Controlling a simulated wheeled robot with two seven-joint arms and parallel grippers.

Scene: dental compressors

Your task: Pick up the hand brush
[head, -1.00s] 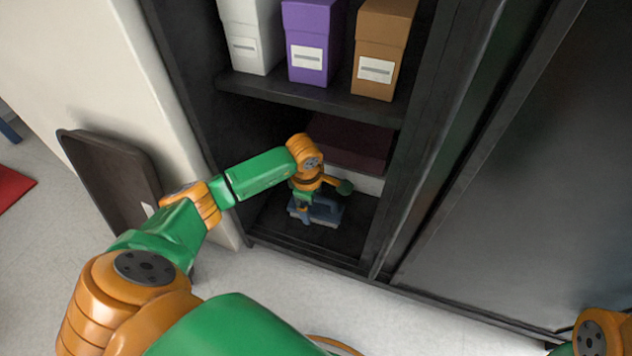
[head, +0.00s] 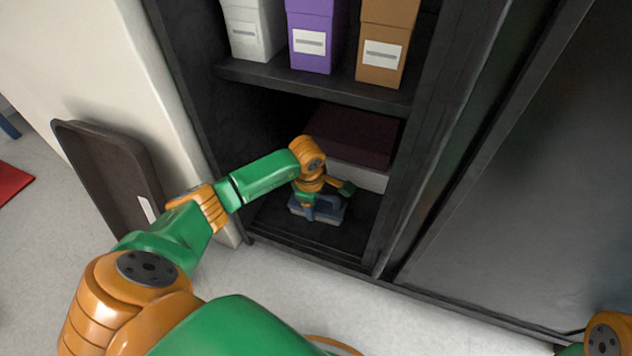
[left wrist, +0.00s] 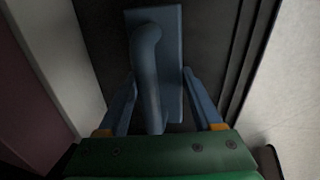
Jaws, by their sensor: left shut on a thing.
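The hand brush (head: 326,212) is blue-grey with a raised handle and lies on the bottom floor of the dark cabinet. In the left wrist view its handle (left wrist: 147,75) runs lengthwise between my fingers, with the flat brush body (left wrist: 170,60) beneath it. My left gripper (head: 311,210) is inside the lower compartment at the brush, its blue fingers pointing down; in the left wrist view the gripper (left wrist: 160,85) has a finger on each side of the handle and is shut on it. My right gripper is out of view.
A dark maroon box (head: 352,136) on a white one stands behind the brush. The shelf above (head: 310,83) holds white, purple (head: 311,35) and brown boxes (head: 385,45). Cabinet side walls flank my left arm. A dark tray (head: 110,175) leans at left. The floor in front is clear.

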